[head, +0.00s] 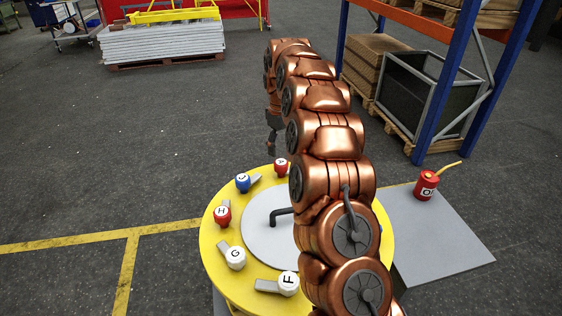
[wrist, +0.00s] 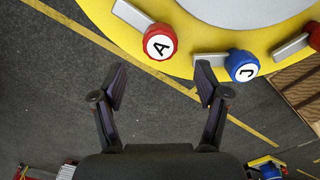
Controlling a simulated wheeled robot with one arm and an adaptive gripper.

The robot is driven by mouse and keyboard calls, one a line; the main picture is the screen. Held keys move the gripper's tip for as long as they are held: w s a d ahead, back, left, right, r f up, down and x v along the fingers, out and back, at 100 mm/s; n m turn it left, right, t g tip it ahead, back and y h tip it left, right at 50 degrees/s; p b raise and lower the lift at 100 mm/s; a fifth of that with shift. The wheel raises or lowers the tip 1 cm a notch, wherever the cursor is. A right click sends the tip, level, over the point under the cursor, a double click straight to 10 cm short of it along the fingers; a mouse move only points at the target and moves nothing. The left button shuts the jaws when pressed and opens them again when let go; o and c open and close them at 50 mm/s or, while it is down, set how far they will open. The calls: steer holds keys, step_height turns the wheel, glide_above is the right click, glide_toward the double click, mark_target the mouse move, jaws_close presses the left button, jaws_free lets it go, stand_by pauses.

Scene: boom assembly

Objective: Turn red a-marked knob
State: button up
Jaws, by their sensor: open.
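The red knob marked A (wrist: 160,42) sits on the rim of the yellow round panel (wrist: 186,62) in the wrist view, with a grey lever pointing up-left. In the head view a red knob (head: 281,168) at the panel's far edge appears to be the same one, its letter hard to read. My gripper (wrist: 161,78) is open and empty. Its fingertips are short of the A knob, which lies ahead of the gap between them. In the head view my gripper (head: 271,146) hangs just beyond the panel's far edge, partly hidden by my arm.
The blue J knob (wrist: 242,66) is close to the right fingertip in the picture. Red H (head: 222,215), white G (head: 235,258) and white F (head: 288,283) knobs line the panel's left side. A red canister (head: 426,186) stands on a grey plate (head: 440,240). A blue-posted rack (head: 450,90) stands behind.

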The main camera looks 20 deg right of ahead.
mark_target(281, 162)
steer(key=shift+f+p, duration=1.5)
steer(key=shift+f, duration=2.2)
steer(key=shift+c, duration=0.2)
steer(key=c, duration=1.1)
